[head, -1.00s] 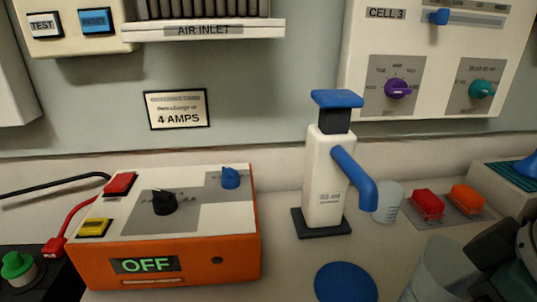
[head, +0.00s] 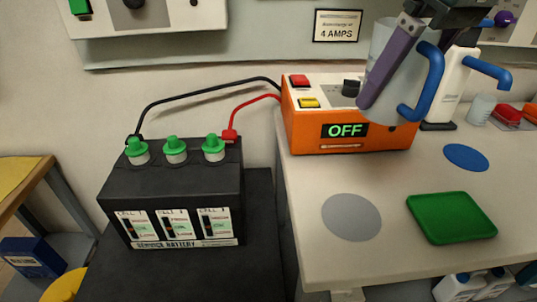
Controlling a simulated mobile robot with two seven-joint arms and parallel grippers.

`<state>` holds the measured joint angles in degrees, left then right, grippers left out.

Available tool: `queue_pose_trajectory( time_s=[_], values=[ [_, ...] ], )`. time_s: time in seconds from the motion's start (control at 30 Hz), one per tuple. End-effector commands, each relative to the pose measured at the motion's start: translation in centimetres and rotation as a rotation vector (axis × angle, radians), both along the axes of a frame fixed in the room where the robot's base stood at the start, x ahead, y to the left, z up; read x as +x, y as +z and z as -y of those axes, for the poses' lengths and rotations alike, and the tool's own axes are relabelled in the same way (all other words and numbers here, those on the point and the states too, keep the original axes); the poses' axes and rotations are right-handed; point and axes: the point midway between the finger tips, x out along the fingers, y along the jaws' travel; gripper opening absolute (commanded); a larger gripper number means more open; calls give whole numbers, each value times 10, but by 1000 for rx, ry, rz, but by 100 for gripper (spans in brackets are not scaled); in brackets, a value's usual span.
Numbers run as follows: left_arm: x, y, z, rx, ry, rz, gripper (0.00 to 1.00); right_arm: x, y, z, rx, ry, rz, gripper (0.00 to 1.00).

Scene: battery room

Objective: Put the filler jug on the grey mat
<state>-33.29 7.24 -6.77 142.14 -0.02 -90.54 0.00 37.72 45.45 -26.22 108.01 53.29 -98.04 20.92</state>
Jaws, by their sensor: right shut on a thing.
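The filler jug (head: 408,92) is a translucent jug with a blue handle. It is held up in the upper right of the head view, in front of the orange charger, and looks slightly tilted. My right gripper (head: 378,92) is shut on it; one long purple-grey finger lies along the jug's left side, and the other finger is hard to make out. The grey mat (head: 351,217) is a bare round disc on the bench, below and left of the jug and clear of it. My left gripper is not in view.
A green tray (head: 451,218) lies right of the grey mat, and a blue disc (head: 466,157) lies behind it. The orange charger (head: 350,135) reads OFF. A black battery (head: 172,190) with green caps stands left of the bench, joined by cables.

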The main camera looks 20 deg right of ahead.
Motion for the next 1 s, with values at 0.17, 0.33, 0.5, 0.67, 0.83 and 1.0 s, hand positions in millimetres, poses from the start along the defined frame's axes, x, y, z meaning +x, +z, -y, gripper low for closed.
queue_pose_trajectory(
  time_s=[0.17,0.33,0.5,0.67,0.83,1.0],
  values=[
    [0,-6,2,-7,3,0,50,-1,-31,0,0,-3,-7,10],
    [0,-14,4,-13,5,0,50,-1,-80,0,0,-2,-7,10],
    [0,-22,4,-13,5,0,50,-1,-125,0,0,-3,-5,10],
    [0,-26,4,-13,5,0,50,0,-150,0,-1,-1,-3,10],
    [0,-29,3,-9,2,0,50,0,-163,0,-1,-1,-2,10],
    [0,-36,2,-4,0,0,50,0,-190,0,-1,-1,-3,10]
  ],
)
